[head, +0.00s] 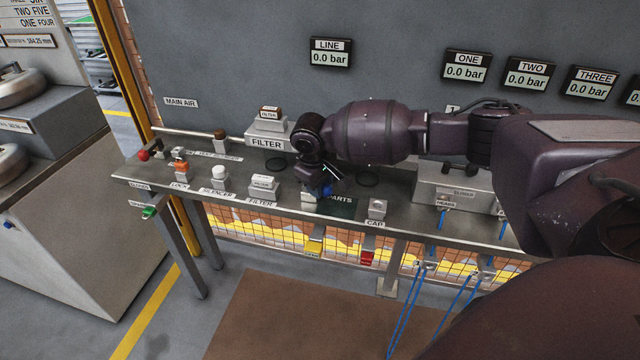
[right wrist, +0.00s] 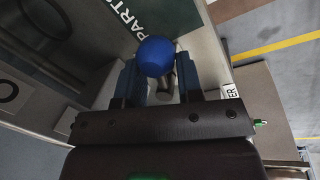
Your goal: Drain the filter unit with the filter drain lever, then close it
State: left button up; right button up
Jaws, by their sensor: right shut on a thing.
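The lever I take for the filter drain lever has a round blue knob (right wrist: 155,55) on a short metal stem. It stands on the bench beside the dark green PARTS mat, and its blue knob shows small in the head view (head: 327,190). My right gripper (right wrist: 158,72) has its two fingers on either side of the knob and stem and is shut on it. The arm and gripper hide much of the lever's base in the head view. The filter unit (head: 268,130), a pale block labelled FILTER, stands at the back of the bench, left of my gripper. My left gripper is not in view.
The steel bench (head: 225,172) carries several small controls, including an orange-topped one (head: 180,167) and a white knob (head: 219,173). A grey box (head: 455,185) stands to the right. The LINE display (head: 330,52) reads 0.0 bar. Blue cords hang at the front right.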

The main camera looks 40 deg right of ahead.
jog(key=shift+d+r+n+p, duration=0.1)
jog(key=shift+r+n+p, duration=0.3)
jog(key=shift+p, duration=0.4)
jog(key=shift+d+n+p, duration=0.1)
jog(key=shift+n+p, duration=0.25)
jog(key=shift+n, duration=0.05)
jog(key=n, duration=0.1)
jog(key=p, duration=0.1)
jog(key=n, duration=0.1)
jog(key=shift+w+d+f+n+t, duration=0.25)
jog(key=shift+d+n+t, duration=0.05)
jog(key=shift+d+t, duration=0.1)
jog(key=shift+f+n+p, duration=0.15)
jog(key=shift+n+p, duration=0.15)
jog(key=o, duration=0.7)
jog(key=shift+o, duration=1.1)
jog(key=shift+r+y, duration=0.2)
jog(key=shift+y, duration=0.1)
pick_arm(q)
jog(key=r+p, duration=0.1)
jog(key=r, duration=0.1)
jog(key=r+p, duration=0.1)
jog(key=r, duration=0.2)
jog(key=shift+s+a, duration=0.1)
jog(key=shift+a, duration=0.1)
pick_arm(e)
notch_tip(320, 180, up, 10)
jog(key=s+a, duration=0.1)
jog(key=shift+s+a, duration=0.15)
jog(key=shift+a, duration=0.15)
